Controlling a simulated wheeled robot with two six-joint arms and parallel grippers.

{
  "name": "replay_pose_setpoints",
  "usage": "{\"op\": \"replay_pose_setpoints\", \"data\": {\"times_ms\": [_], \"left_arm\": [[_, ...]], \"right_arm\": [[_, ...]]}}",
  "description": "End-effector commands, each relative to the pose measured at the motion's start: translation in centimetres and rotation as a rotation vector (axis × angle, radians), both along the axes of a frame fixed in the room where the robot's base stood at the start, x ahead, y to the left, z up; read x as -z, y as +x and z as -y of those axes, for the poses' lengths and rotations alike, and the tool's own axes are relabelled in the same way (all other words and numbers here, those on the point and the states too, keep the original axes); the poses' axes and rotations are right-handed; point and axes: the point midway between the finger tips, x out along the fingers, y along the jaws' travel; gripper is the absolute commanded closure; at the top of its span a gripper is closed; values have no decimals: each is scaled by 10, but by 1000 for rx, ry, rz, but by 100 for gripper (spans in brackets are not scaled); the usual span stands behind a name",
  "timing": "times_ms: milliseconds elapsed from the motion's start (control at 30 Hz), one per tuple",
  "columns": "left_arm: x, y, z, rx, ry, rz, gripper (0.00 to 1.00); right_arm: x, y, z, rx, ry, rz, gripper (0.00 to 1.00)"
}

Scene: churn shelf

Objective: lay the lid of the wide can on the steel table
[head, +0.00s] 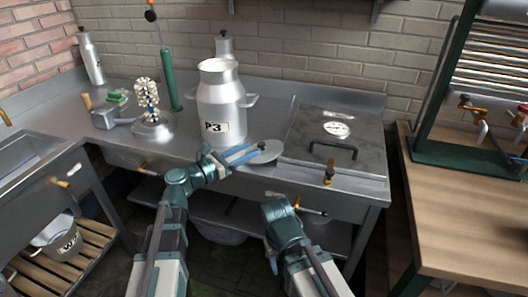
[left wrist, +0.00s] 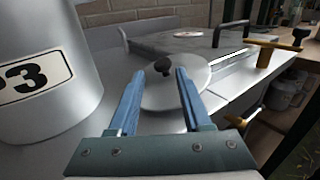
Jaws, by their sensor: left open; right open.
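The wide can (head: 220,105) is a large steel churn marked P3, standing upright on the steel table (head: 185,150) with its mouth uncovered. Part of it fills the left of the left wrist view (left wrist: 40,90). A round metal lid (head: 268,154) with a dark knob lies flat on the table to the can's right, near the front edge. My left gripper (head: 248,152) is open at the lid. In the left wrist view its fingers (left wrist: 160,78) are spread either side of the knob (left wrist: 162,66). My right gripper (head: 271,258) is open, low in front of the table; its fingertips are partly hidden.
A hatch with a black handle (head: 334,147) is right of the lid. A wooden bench (head: 470,200) is at right. A bucket (head: 60,238) sits below left.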

Motion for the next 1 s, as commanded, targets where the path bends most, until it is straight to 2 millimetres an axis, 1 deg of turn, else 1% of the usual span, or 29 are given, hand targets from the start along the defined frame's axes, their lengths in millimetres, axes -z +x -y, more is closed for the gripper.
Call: {"op": "replay_pose_setpoints", "data": {"times_ms": [100,367,467,600,733,967,1000], "left_arm": [[0,5,6,1,0,0,51],[-1,7,10,0,1,1,51],[-2,13,18,3,1,1,51],[-4,24,35,4,1,1,51],[-3,35,47,2,0,0,51],[-3,35,49,0,0,0,51],[-3,35,49,0,0,0,56]], "right_arm": [[0,0,0,0,0,0,50],[-1,0,0,0,0,0,50],[-2,0,0,0,0,0,50],[-4,0,0,0,0,0,50],[-3,0,0,0,0,0,50],[-3,0,0,0,0,0,50],[-3,0,0,0,0,0,50]]}}
